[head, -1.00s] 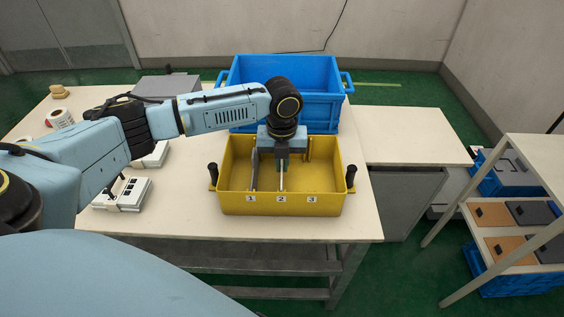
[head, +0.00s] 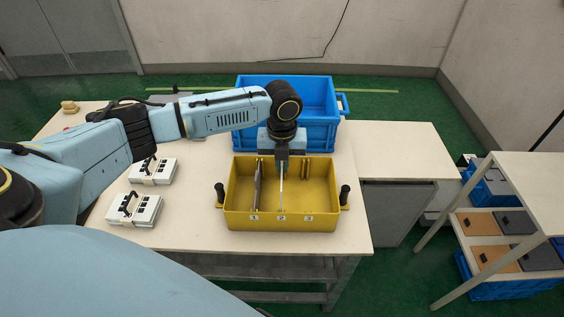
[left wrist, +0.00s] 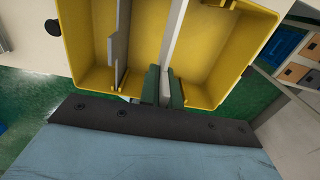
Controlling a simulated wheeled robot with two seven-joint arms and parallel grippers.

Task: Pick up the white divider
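The white divider (head: 281,195) is a thin upright panel at the middle of the yellow bin (head: 328,222), in line with the label 2. My left gripper (head: 282,164) points down over the bin with its fingers at the divider. In the left wrist view the left gripper's fingers (left wrist: 164,87) lie close against both faces of the white divider (left wrist: 174,35), shut on it. The divider's lower edge is hidden, so I cannot tell whether it is clear of the bin floor. My right gripper is not in view.
A grey divider (head: 258,188) stands at the left in the bin; it also shows in the left wrist view (left wrist: 118,35). A blue crate (head: 318,125) stands behind. White devices (head: 152,172) sit at the left. The table right of the bin (head: 405,150) is clear.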

